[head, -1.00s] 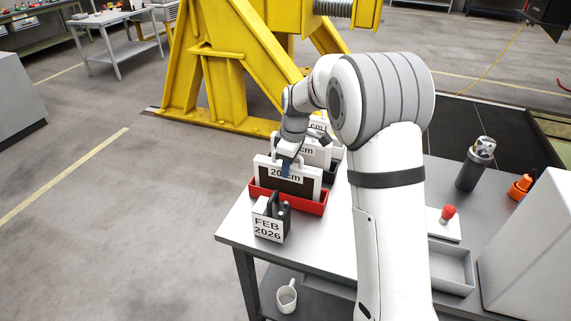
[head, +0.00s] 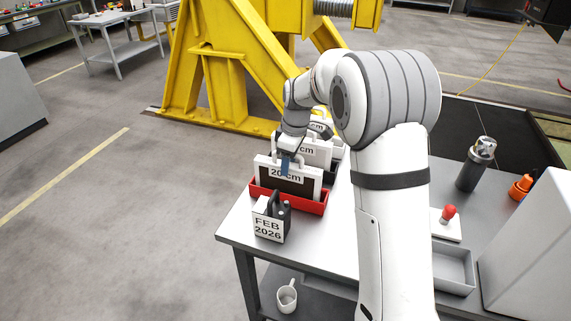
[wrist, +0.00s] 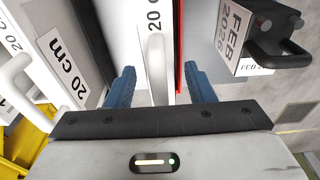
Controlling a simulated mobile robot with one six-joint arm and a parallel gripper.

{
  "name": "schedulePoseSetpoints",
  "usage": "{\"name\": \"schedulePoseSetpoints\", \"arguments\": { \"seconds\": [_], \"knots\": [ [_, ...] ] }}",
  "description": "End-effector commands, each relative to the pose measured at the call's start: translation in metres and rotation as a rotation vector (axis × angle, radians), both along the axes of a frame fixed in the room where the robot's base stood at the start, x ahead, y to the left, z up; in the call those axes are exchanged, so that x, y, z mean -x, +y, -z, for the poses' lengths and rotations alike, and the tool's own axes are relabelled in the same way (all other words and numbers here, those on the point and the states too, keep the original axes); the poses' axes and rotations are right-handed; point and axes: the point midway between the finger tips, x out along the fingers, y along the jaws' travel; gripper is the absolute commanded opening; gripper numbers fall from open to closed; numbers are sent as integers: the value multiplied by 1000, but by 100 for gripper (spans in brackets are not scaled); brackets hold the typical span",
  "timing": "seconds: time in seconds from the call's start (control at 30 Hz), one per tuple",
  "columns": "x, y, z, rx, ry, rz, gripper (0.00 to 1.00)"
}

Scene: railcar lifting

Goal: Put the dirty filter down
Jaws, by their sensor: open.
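The dirty filter (head: 288,186) is a white-framed panel with a dark face and a "20 cm" label. It stands upright in the red tray (head: 300,204) at the near left of the table in the head view. My gripper (head: 287,163) is at its top edge. In the wrist view the open blue fingers (wrist: 161,86) stand apart on either side of the filter's white handle (wrist: 157,62), with gaps showing beside it. The tray's red edge (wrist: 179,60) runs along the right of the handle. The filter's lower part is hidden in the tray.
More white "cm" panels (head: 318,150) stand just behind, close to my wrist. A "FEB 2026" block (head: 268,228) with a dark handle stands in front of the tray. A grey cylinder (head: 476,165), a red button (head: 448,213) and an open grey bin (head: 453,268) are at right.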

Motion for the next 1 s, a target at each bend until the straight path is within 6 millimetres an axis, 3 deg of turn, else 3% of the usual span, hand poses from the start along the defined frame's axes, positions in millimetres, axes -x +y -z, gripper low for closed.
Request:
{"name": "schedulePoseSetpoints", "arguments": {
  "seconds": [0.4,0.77,0.87,1.0],
  "knots": [
    [3,-10,-85,-1,-3,2,49],
    [9,-15,-107,1,-2,18,49],
    [26,-25,-114,2,-8,86,49],
    [75,-50,-126,3,-26,281,49]
  ]
}}
